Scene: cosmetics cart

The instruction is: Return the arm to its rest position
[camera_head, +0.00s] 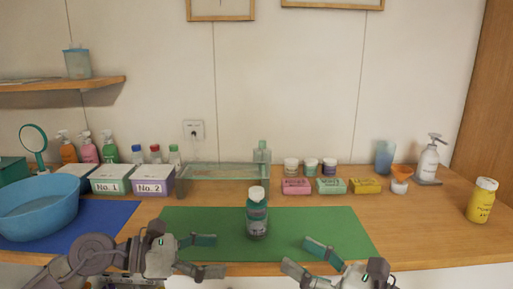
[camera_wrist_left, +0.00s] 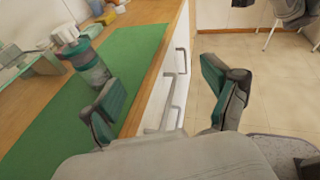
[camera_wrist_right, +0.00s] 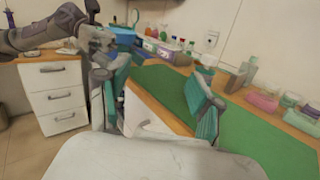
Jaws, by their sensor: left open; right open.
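My left gripper (camera_head: 208,256) is open and empty at the front edge of the counter, left of the bottle. In the left wrist view, its fingers (camera_wrist_left: 165,105) are spread wide with nothing between them. My right gripper (camera_head: 305,257) is open and empty at the front edge, right of the bottle. Its spread fingers (camera_wrist_right: 155,105) also show in the right wrist view. A teal bottle with a white cap (camera_head: 257,213) stands upright on the green mat (camera_head: 330,227), apart from both grippers. It also shows in the left wrist view (camera_wrist_left: 84,60).
A blue basin (camera_head: 38,208) sits on a blue mat at the left. Boxes No. 1 (camera_head: 112,181) and No. 2 (camera_head: 153,182), a glass stand (camera_head: 215,178), soap packs (camera_head: 331,186) and a white pump bottle (camera_head: 428,162) line the back. A yellow bottle (camera_head: 481,201) stands at the right.

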